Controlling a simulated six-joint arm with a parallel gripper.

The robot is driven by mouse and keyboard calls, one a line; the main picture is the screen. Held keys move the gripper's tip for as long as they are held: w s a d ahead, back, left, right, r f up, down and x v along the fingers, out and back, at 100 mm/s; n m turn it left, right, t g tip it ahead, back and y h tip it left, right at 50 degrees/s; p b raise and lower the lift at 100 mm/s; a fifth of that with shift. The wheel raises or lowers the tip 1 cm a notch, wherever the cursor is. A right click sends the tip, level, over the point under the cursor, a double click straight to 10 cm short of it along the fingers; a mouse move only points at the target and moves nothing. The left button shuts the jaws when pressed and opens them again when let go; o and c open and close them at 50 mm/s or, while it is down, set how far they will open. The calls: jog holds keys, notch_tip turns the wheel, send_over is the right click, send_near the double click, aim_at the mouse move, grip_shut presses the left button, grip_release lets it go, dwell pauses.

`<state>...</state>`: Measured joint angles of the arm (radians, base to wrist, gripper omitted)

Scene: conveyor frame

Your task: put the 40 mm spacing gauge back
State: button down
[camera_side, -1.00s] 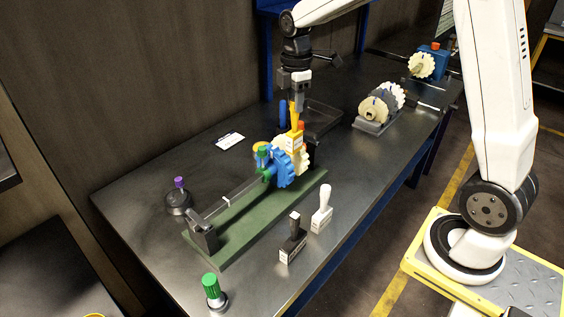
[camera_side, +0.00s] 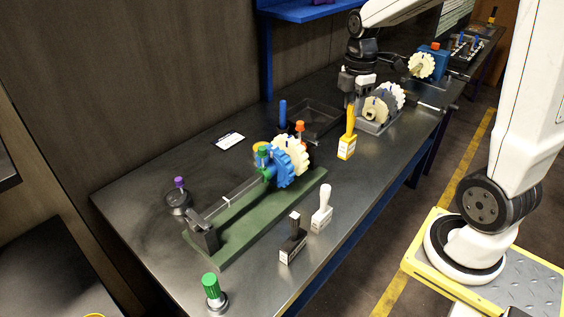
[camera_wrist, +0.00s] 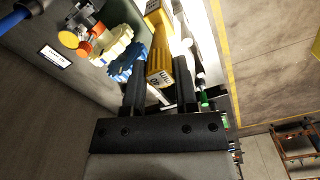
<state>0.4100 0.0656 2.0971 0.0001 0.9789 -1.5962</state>
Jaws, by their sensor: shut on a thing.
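A yellow spacing gauge (camera_side: 350,122) with a white label hangs upright below my gripper (camera_side: 351,104), its handle between the jaws. In the wrist view, the gauge (camera_wrist: 157,64) sits between the two dark fingers of my gripper (camera_wrist: 160,78); its printing is too small to read surely. It is in front of the bench's middle stretch, clear of the shaft stand; its height over the bench is hard to judge. A black-handled gauge (camera_side: 293,240) and a white-handled gauge (camera_side: 322,211) stand upright near the bench's front edge.
A green-based stand (camera_side: 240,232) carries a shaft with blue and cream sprockets (camera_side: 290,163). A second sprocket set (camera_side: 384,104) stands behind my gripper. A dark tray (camera_side: 325,112) lies at the back. A green-capped tool (camera_side: 212,291) stands at front left. Bench right of the white-handled gauge is bare.

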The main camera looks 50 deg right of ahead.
aim_at(348, 154)
jog(key=shift+s+f, duration=0.2)
jog(key=shift+s, duration=0.15)
jog(key=shift+w+f, duration=0.1)
jog(key=shift+f, duration=8.75)
jog(key=shift+c, duration=1.9)
grip_release()
jog(key=shift+r, duration=6.15)
